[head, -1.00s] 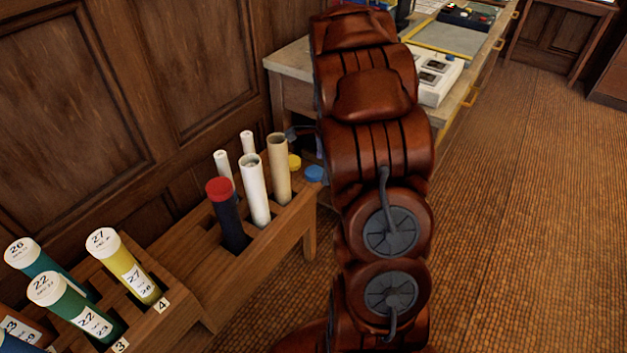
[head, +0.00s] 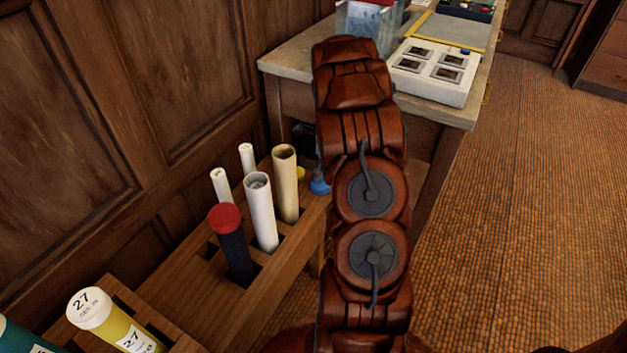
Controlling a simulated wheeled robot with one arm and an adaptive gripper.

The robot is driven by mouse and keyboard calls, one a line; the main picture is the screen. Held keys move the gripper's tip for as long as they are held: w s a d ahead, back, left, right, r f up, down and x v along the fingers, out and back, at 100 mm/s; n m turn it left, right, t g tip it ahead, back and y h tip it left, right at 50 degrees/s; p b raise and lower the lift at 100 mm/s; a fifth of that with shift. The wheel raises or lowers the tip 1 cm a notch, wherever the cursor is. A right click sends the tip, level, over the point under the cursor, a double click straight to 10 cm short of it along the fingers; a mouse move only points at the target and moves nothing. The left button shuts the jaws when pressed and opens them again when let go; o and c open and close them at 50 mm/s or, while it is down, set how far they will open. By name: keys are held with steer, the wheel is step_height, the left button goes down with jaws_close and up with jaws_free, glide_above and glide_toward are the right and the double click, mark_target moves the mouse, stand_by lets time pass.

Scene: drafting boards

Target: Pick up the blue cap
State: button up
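The blue cap (head: 320,187) shows at the right end of the wooden rack, just left of my arm. My arm hides part of it. A yellow cap (head: 300,173) lies close by, partly hidden behind the tan tube. My gripper is mostly hidden behind my own arm. Only small dark grey parts show left of the arm, above the blue cap. I cannot see its fingertips, whether it is open, or whether it touches the cap.
The wooden rack (head: 190,292) holds a tan tube (head: 287,190), a white tube (head: 262,215), a dark red-capped tube (head: 232,245) and thin white tubes. A desk (head: 290,63) with a white switch box (head: 434,72) stands behind. Open floor lies right.

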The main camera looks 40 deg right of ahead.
mark_target(321, 185)
steer(key=shift+w+d+f+b, duration=0.1)
steer(key=shift+w+f+b, duration=0.1)
steer(key=shift+f, duration=1)
steer(key=shift+w+d+f+b, duration=0.1)
steer(key=shift+f+b, duration=0.1)
steer(key=shift+f, duration=1)
steer(key=shift+w+d+f+b, duration=0.1)
steer(key=shift+w+f+b, duration=0.1)
steer(key=shift+f, duration=1)
steer(key=shift+s, duration=0.1)
steer(key=c, duration=0.9)
